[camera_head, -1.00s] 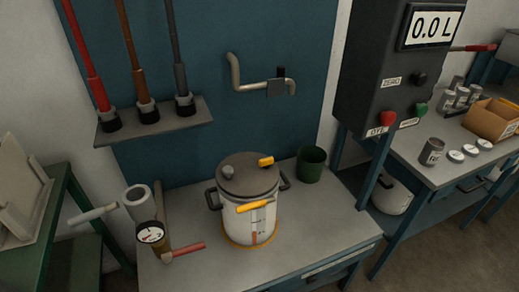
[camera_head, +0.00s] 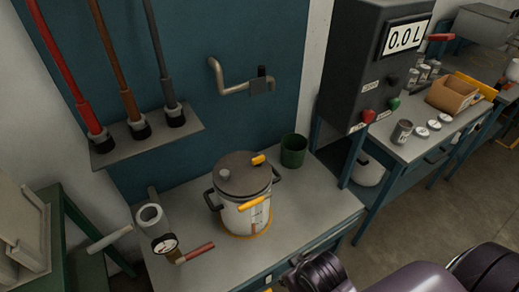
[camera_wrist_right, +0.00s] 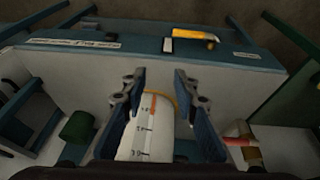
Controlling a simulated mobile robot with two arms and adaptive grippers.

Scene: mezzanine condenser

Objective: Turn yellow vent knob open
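A white pot (camera_head: 233,216) with a grey lid (camera_head: 243,174) stands on an orange ring on the bench. A yellow knob (camera_head: 258,160) sits on the lid, and a yellow handle (camera_head: 251,204) is on the pot's front. I cannot tell which is the vent knob. My right arm enters at the lower right of the head view, right of the pot. In the right wrist view, my right gripper (camera_wrist_right: 157,82) is open, its fingers apart. The pot's marked scale (camera_wrist_right: 147,115) shows beyond and between them; contact is not visible. My left gripper is out of view.
A bent pipe (camera_head: 240,86) is on the wall. A yellow piece (camera_wrist_right: 196,35) shows at the bench front in the wrist view.

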